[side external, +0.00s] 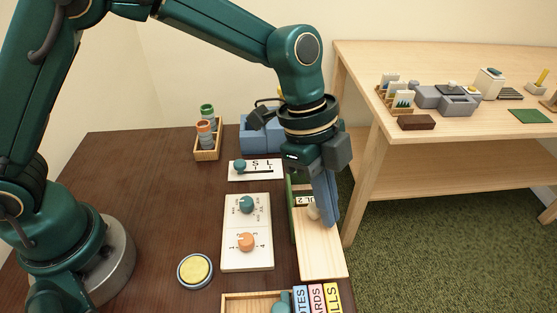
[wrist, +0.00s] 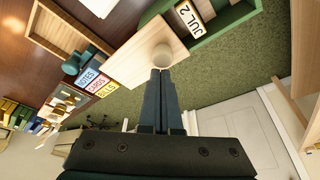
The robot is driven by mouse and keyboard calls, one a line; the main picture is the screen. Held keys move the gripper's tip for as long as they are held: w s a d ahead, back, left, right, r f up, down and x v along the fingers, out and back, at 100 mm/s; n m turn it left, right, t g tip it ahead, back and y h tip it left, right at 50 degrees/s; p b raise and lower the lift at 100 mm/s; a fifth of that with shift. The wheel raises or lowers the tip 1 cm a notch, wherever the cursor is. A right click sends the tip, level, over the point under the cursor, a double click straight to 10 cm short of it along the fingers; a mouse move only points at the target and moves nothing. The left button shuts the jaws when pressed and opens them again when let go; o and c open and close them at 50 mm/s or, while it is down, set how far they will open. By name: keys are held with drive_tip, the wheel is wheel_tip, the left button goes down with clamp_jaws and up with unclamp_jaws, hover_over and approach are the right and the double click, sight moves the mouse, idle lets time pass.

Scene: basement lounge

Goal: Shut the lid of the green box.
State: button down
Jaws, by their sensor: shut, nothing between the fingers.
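The green box (side external: 293,196) stands at the right edge of the dark table, partly hidden behind my gripper. Its green wall also shows in the wrist view (wrist: 228,22). Its pale wooden lid (side external: 321,259) is slid out towards the near side, leaving part of the box uncovered, with a "JUL 2" label (wrist: 188,17) showing there. A round pale knob (wrist: 162,56) stands on the lid (wrist: 139,66). My gripper (side external: 330,222) is shut and empty, its fingertips (wrist: 160,72) right beside the knob. I cannot tell whether they touch it.
Left of the lid is a white panel with two knobs (side external: 247,260); a slider panel (side external: 257,170) is behind it. A yellow button (side external: 195,271), wooden tray (side external: 238,302) and labelled files (side external: 316,297) lie nearer. A blue bin (side external: 257,138) stands behind. The floor drops away right.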

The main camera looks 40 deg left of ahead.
drive_tip(key=shift+a, duration=0.2)
drive_tip(key=w+a, duration=0.6)
drive_tip(key=shift+w+a, duration=0.25)
drive_tip(key=shift+w, duration=0.05)
